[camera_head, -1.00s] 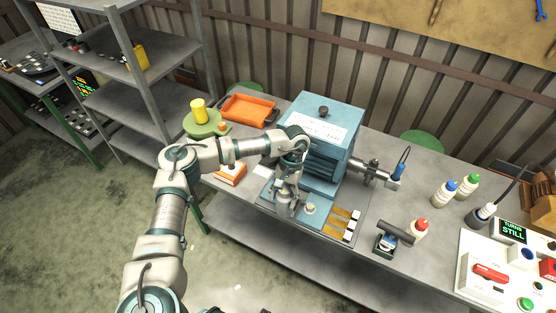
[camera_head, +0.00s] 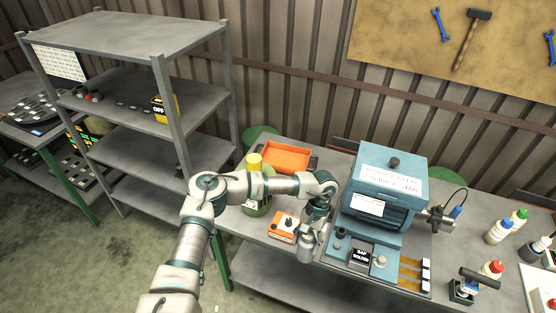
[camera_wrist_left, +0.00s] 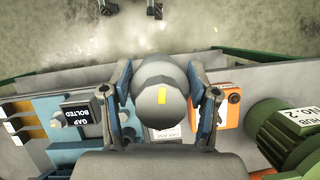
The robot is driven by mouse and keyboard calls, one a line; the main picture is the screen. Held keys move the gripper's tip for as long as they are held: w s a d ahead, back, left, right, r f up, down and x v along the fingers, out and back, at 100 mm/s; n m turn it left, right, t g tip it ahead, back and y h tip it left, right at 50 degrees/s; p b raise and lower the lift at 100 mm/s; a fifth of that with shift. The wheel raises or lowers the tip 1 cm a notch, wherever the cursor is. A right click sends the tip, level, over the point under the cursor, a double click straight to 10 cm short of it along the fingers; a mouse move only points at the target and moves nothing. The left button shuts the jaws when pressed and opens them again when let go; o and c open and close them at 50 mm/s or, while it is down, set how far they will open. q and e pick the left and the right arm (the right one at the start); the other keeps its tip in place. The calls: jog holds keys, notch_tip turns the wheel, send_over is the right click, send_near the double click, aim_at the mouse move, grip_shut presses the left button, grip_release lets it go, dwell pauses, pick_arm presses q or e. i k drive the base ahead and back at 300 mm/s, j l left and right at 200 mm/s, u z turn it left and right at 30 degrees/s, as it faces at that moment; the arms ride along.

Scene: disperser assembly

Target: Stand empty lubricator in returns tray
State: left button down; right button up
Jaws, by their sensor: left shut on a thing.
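My left gripper (camera_head: 310,240) is shut on a grey, round-ended lubricator (camera_wrist_left: 155,75) with a small yellow mark, seen between the blue-sided fingers in the left wrist view. In the head view it hangs at the bench's front edge, just left of the blue machine's base plate, and the hand partly hides it. The orange tray (camera_head: 288,158), which looks like the returns tray, lies at the back left of the bench, behind my forearm. I see nothing standing in its visible part. My right gripper is out of view.
A green hub with a yellow top (camera_head: 253,163) stands in front of the tray, partly behind my arm. An orange box (camera_head: 283,228) with a black knob sits left of my gripper. The blue machine (camera_head: 385,190) stands to the right. Grey shelving (camera_head: 130,90) is at the left.

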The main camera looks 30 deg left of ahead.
aim_at(272, 158)
jog(key=i+j+z, duration=0.2)
jog(key=j, duration=0.4)
jog(key=j+z, duration=0.25)
jog(key=j, duration=0.35)
